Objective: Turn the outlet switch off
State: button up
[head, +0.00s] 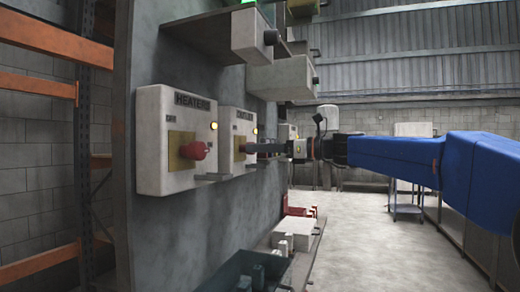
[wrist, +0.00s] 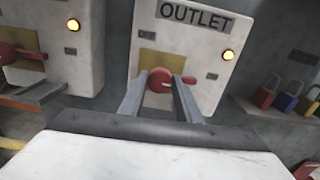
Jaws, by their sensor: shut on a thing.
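The outlet box (wrist: 207,75) is a white wall box with the label OUTLET, a brass-coloured plate and a lit amber lamp (wrist: 229,55). It also shows in the head view (head: 229,122). Its red outlet switch (wrist: 159,80) is a rotary knob in the middle of the plate. My gripper (wrist: 163,80) reaches the knob from the front, with one grey finger on each side of it, shut on it. In the head view my gripper (head: 252,148) meets the knob, which is mostly hidden there by the fingers.
The heaters box (head: 166,110), with its own red knob (head: 195,150) and lit lamp, is close on the left. More boxes (head: 255,35) jut out above. Open floor (head: 355,235) lies to the right.

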jog(key=shift+s+f+n, duration=0.1)
jog(key=shift+n, duration=4.25)
jog(key=shift+f+n, duration=0.1)
jog(key=shift+n, duration=4.25)
jog(key=o, duration=1.1)
jog(key=shift+c, duration=0.2)
jog(key=v, duration=1.7)
jog(key=shift+d, duration=0.15)
jog(key=shift+s, duration=0.1)
